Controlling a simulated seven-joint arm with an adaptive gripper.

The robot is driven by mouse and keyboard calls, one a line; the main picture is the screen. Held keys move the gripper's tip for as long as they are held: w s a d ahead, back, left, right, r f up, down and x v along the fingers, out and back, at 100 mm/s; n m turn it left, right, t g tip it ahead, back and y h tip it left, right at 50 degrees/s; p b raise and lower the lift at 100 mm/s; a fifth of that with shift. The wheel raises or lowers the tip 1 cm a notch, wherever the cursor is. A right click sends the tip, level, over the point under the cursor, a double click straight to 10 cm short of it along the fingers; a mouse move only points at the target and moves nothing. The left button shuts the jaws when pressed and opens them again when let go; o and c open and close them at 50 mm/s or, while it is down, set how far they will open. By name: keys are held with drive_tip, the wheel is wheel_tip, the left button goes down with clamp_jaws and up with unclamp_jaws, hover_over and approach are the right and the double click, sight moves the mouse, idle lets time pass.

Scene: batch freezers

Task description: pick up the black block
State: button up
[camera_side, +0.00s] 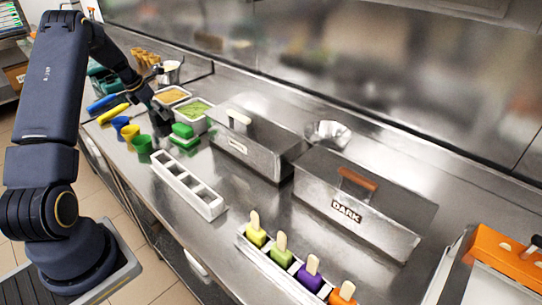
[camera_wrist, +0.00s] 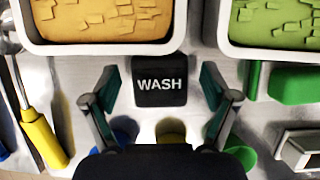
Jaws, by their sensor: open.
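The black block (camera_wrist: 160,95), marked WASH in white, lies on the steel counter in the wrist view. My gripper (camera_wrist: 157,86) is open, with one finger on the left of the block and the other on the right. Gaps show between both fingers and the block, and I cannot tell the height of the fingertips over it. In the side view my gripper (camera_side: 158,112) is low over the counter beside the tubs, and the block there is hard to tell apart from the dark fingers.
A tan tub (camera_wrist: 180,38) and a green tub (camera_wrist: 210,40) stand close beyond the block. A green block (camera_wrist: 294,84) lies to the right, a yellow-handled tool (camera_wrist: 42,138) to the left. Colored cups (camera_side: 131,132) stand near the front edge. A white divided tray (camera_side: 188,191) lies farther right.

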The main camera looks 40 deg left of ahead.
drive_tip(key=c, duration=1.3)
